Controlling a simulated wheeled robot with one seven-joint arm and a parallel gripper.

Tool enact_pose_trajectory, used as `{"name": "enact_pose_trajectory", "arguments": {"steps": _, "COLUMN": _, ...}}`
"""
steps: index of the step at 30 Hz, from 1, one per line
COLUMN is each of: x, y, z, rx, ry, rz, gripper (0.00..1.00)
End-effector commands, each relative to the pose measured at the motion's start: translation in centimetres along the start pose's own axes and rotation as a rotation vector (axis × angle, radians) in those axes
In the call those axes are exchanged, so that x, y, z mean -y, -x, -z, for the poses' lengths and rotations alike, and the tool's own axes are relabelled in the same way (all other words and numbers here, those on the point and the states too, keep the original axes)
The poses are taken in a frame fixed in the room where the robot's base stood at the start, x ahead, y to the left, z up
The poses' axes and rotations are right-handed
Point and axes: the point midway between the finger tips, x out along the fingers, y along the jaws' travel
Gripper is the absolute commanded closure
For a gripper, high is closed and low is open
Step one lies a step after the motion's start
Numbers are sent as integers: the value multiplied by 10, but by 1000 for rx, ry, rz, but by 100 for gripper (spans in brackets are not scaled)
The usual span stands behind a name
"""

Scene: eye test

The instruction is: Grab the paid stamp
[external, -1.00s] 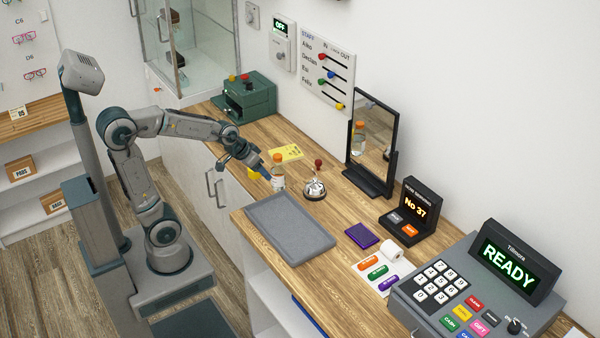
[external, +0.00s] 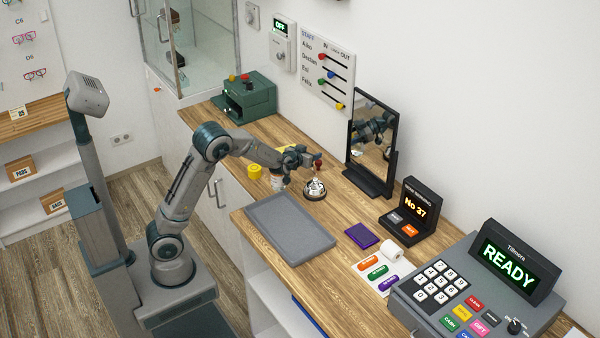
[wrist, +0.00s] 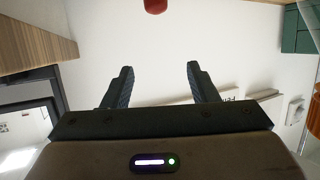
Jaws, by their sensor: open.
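A small red-knobbed handle (external: 318,158), which looks like the stamp's, stands on the wooden counter behind the bell; no "paid" lettering is readable. My gripper (external: 308,159) is open and empty, just left of the red knob and above the counter. In the wrist view a red rounded end (wrist: 155,5) shows at the top edge, beyond the gap between my open fingertips (wrist: 161,68). Only its end is in that frame. In the external view the stamp's lower part is mostly hidden by the bell and my gripper.
A silver bell (external: 315,190) stands just in front. A mirror (external: 372,145) stands to the right. A yellow roll (external: 255,171) is at left.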

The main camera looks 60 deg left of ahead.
Motion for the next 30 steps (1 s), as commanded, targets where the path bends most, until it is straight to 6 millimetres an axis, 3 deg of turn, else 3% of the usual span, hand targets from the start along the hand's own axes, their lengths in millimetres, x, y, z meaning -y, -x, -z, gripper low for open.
{"name": "enact_pose_trajectory", "arguments": {"steps": 3, "x": 1, "y": -10, "z": -29, "rx": 6, "ry": -2, "rz": 1, "gripper": 47}}
{"name": "enact_pose_trajectory", "arguments": {"steps": 8, "x": 1, "y": -20, "z": -58, "rx": 6, "ry": -2, "rz": 0, "gripper": 47}}
{"name": "enact_pose_trajectory", "arguments": {"steps": 17, "x": 1, "y": -41, "z": -56, "rx": 3, "ry": 1, "rz": -1, "gripper": 47}}
{"name": "enact_pose_trajectory", "arguments": {"steps": 24, "x": 1, "y": -75, "z": -57, "rx": 4, "ry": 0, "rz": 0, "gripper": 47}}
{"name": "enact_pose_trajectory", "arguments": {"steps": 30, "x": 0, "y": -93, "z": -56, "rx": 2, "ry": 1, "rz": -2, "gripper": 47}}
